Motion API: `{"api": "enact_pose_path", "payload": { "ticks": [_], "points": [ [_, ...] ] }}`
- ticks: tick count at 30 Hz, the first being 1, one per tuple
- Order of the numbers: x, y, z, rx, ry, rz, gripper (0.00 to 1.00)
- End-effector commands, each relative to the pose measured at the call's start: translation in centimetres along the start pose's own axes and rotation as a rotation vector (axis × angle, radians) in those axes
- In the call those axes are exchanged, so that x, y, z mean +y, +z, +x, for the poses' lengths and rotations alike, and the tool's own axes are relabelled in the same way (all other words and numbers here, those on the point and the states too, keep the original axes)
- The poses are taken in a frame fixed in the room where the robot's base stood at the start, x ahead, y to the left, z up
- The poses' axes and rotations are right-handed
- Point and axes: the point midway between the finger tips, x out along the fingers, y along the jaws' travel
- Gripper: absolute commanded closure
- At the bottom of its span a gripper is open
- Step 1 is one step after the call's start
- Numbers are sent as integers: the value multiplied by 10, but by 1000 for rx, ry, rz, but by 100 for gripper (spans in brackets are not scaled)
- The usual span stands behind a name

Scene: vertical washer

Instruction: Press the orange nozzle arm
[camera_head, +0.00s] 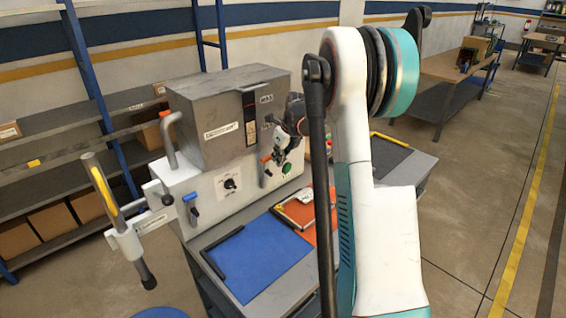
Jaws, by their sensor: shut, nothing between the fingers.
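A small lever with an orange end (265,159) sits on the right part of the white front panel (205,205) of the washer, below the grey box (215,120). I take it to be the orange nozzle arm. My gripper (279,157) is just right of it, in front of the panel, pointing down and left. It is shut and looks empty. Whether its tips touch the orange end cannot be told at this size. A matching lever with a blue end (190,198) is on the panel's left part.
A black knob (230,184) and a green button (287,168) are on the panel. A blue mat (258,262) and an orange mat (322,225) lie on the bench in front. A bracket with a yellow-striped rod (103,187) juts out at the left.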

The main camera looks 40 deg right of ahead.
Motion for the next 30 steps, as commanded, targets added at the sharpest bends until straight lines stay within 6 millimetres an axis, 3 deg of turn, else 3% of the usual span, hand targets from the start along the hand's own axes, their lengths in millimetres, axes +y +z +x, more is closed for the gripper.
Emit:
{"api": "enact_pose_path", "payload": {
  "ticks": [22, 26, 30],
  "points": [
    [0, 7, -2, 0, 0, 0, 100],
    [0, 7, -16, 0, -1, 1, 100],
    [0, 7, -43, 0, -1, 1, 100]
  ]
}}
